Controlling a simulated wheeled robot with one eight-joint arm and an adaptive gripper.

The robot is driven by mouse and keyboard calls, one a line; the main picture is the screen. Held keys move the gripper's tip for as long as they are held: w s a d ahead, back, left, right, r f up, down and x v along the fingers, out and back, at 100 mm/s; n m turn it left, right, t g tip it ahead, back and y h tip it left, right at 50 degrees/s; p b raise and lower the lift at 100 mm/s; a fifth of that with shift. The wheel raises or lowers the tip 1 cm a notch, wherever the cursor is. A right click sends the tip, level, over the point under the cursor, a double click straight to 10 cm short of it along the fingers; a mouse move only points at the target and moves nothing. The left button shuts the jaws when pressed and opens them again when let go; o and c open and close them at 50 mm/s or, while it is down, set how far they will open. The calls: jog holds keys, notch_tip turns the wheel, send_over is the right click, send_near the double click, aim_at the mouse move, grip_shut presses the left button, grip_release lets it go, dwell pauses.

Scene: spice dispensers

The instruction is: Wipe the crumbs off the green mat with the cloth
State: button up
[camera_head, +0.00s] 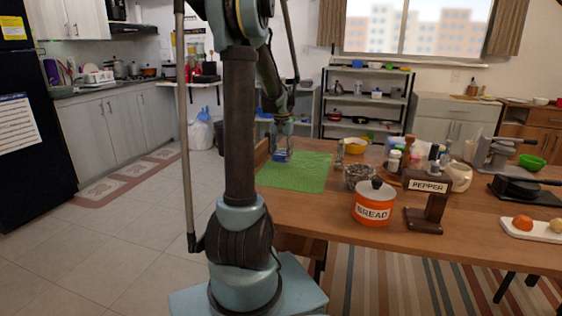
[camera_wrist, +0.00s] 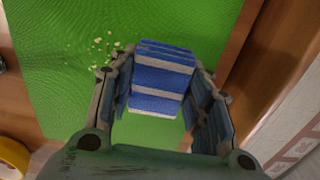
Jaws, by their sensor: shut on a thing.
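The green mat (camera_head: 295,178) lies on the wooden table at its left end, and it fills much of the wrist view (camera_wrist: 55,100). My gripper (camera_head: 283,143) is over the mat's far left part. It is shut on the blue-and-white striped cloth (camera_wrist: 160,78), which is folded into a block between the fingers; the cloth also shows in the head view (camera_head: 282,156). I cannot tell whether the cloth touches the mat.
To the mat's right are a glass jar (camera_head: 356,176), the orange bread pot (camera_head: 372,206), the pepper stand (camera_head: 428,205) and several bottles. The table edge (camera_wrist: 236,50) runs close to the mat's right side in the wrist view.

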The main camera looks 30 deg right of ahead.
aim_at(282, 153)
jog(key=shift+s+r, duration=0.1)
jog(key=shift+r, duration=2.3)
